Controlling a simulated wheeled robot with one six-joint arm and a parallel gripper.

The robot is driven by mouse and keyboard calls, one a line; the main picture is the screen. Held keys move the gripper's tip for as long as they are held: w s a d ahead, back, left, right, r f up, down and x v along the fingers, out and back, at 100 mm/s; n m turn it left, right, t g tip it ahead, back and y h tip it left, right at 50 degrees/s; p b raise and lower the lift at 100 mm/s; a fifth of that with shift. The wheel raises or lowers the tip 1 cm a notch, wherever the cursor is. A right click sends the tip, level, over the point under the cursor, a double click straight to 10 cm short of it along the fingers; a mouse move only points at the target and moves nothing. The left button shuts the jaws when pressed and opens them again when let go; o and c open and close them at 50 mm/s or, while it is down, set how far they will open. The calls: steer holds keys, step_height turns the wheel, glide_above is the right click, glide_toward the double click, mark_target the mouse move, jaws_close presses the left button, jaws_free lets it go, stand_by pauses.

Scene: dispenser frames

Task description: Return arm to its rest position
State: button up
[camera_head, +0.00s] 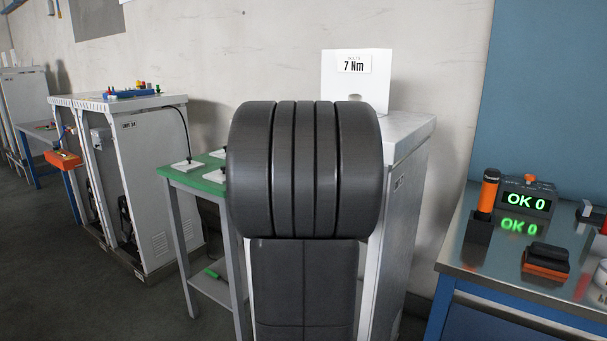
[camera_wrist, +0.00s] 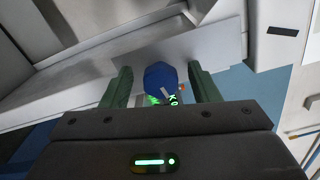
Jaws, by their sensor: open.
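My gripper (camera_wrist: 159,68) shows in the wrist view with its two dark green fingers apart, one on each side. A blue rounded piece (camera_wrist: 160,78) appears between the fingers, with glowing green characters just below it. I cannot tell how far it is from the fingers. My dark grey arm fills the middle of the head view and rises in front of the white cabinet. The gripper itself is not seen in the head view.
A metal-topped bench (camera_head: 470,262) at right holds a display (camera_head: 527,203) reading "OK 0", an orange-and-black tool (camera_head: 488,194) and a black-and-orange block (camera_head: 546,260). A white cabinet (camera_head: 405,215) with a "7 Nm" sign (camera_head: 354,65) and a green-topped table (camera_head: 200,180) stand behind my arm.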

steer(key=shift+d+r+m+p, duration=0.1)
steer(key=shift+m+p, duration=0.35)
steer(key=shift+m, duration=2.35)
steer(key=shift+r+m+p, duration=0.1)
steer(key=shift+m+p, duration=0.35)
steer(key=shift+m, duration=2.35)
steer(key=shift+s, duration=0.1)
